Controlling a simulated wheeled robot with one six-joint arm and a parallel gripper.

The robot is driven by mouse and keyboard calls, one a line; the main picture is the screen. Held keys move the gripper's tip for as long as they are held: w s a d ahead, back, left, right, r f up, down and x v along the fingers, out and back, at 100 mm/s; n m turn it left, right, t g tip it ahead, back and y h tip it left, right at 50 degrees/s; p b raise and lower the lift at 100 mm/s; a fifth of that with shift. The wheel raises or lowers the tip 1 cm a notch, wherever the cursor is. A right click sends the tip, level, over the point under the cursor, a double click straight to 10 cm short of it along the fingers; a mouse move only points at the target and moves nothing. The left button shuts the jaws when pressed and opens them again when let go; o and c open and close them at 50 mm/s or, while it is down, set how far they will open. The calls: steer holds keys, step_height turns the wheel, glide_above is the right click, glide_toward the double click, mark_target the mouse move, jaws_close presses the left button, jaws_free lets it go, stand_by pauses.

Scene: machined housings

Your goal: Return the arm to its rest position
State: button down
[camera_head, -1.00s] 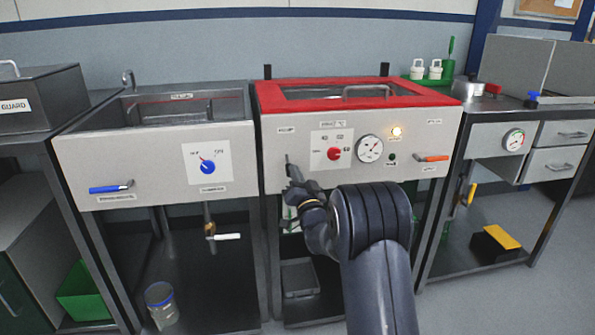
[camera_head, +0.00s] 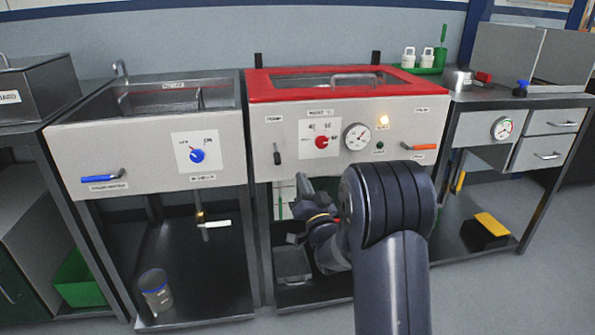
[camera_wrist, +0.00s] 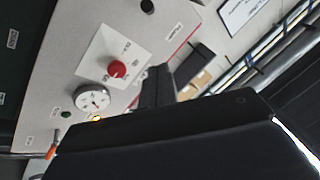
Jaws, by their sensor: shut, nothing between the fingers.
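My arm (camera_head: 390,215) reaches from the bottom of the head view toward the red-rimmed machine. My gripper (camera_head: 292,203) is below and in front of that machine's white panel, apart from it. It is shut and empty, though its fingertips are small and partly hidden by my wrist in the head view. In the wrist view, the dark gripper body (camera_wrist: 160,95) fills the lower part, with the tilted panel beyond it.
The panel holds a black lever (camera_head: 277,155), a red knob (camera_head: 321,142), a gauge (camera_head: 357,136), a lit lamp (camera_head: 384,120) and an orange handle (camera_head: 419,147). A sink unit (camera_head: 110,150) stands left. A glass jar (camera_head: 155,290) is on its lower shelf.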

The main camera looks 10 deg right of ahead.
steer(key=shift+s, duration=0.15)
steer(key=w+a+b, duration=0.1)
steer(key=w+a, duration=0.2)
steer(key=w, duration=0.7)
steer(key=shift+w+r, duration=0.4)
steer(key=shift+r, duration=0.05)
steer(key=shift+a, duration=0.1)
